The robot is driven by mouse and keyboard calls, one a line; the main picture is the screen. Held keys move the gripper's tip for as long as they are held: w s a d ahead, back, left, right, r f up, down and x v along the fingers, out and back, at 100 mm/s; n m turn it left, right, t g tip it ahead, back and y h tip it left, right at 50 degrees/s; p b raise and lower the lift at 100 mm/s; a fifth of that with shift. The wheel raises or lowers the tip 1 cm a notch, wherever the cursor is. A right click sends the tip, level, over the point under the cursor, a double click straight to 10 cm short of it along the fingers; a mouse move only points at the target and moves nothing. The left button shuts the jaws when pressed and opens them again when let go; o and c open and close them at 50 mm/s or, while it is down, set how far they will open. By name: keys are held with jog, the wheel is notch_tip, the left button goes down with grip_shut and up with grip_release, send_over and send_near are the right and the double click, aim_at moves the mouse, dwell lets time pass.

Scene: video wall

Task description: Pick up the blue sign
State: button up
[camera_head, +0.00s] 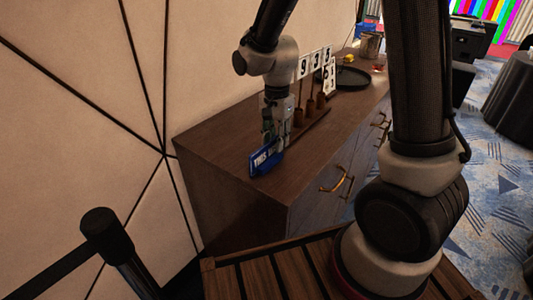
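The blue sign (264,160) with white lettering is at the near left end of the dark wooden cabinet top, tilted up. My gripper (275,147) points down right at the sign's upper right part, overlapping it in the picture. The fingertips are small and partly merge with the sign, so I cannot tell whether they are closed on it. I also cannot tell whether the sign's lower edge touches the wood.
White number cards (315,63) on a wooden stand are just behind my gripper. A black round tray (352,77) and a metal pot (370,45) are farther back. The padded wall (90,90) borders the cabinet (235,125); a black post (105,235) stands at front left.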

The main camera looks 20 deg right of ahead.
jog(key=shift+f, duration=0.15)
grip_shut()
